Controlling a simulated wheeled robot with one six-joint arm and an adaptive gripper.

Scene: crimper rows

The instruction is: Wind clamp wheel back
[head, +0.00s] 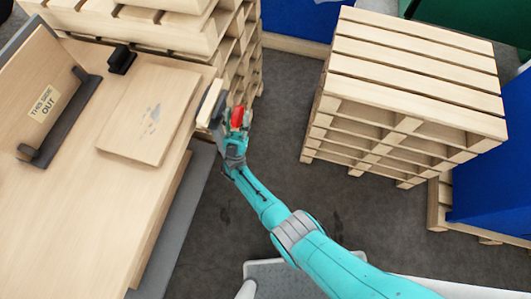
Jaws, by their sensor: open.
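A red part, which looks like the clamp wheel (238,117), sits off the right edge of the wooden bench. A pale wooden jaw or block (208,103) with grey metal behind it stands just left of the red part, at the bench edge. My gripper (234,136) is at the end of my turquoise arm, open, right at the lower side of the red part. The gripper and the metal overlap in this view, so I cannot tell whether the fingers touch or surround the wheel.
The bench (60,210) holds a flat board (152,112), a small black block (121,59) and an upright panel labelled "THIS SIDE OUT" (43,103) in a dark holder. Pallet stacks stand behind (150,32) and at right (415,75). Dark floor (285,110) between them is clear.

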